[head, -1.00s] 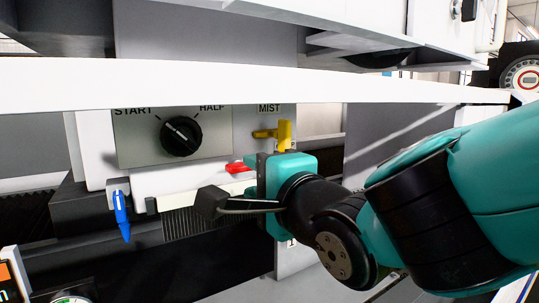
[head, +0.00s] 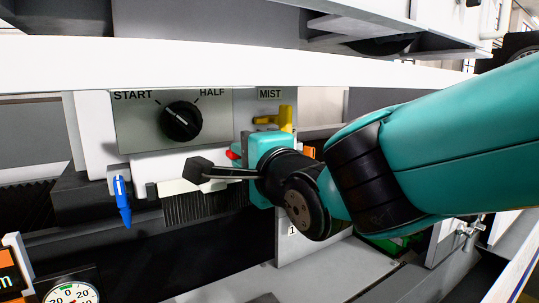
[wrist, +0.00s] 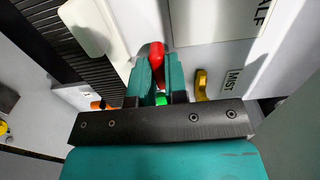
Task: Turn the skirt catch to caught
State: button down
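No label naming the skirt catch is readable. A small red lever (wrist: 157,58) shows between the fingertips of my gripper (wrist: 158,75) in the wrist view. The two teal fingers lie close on either side of it; whether they press on it I cannot tell. In the head view my gripper (head: 246,148) is at the machine front, below the yellow lever, and only a bit of the red lever (head: 233,153) shows at its left edge. The rest of the red lever is hidden by my gripper.
A black knob (head: 181,122) marked START and HALF is at left. A yellow lever (head: 274,119) under the MIST label is just above my gripper. A blue lever (head: 122,202) hangs at far left. A white rail (head: 200,64) runs across above. An orange part (head: 308,152) shows behind my wrist.

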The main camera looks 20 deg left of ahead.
jog(key=shift+f, duration=0.1)
jog(key=shift+n+b, duration=1.2)
jog(key=shift+n, duration=1.1)
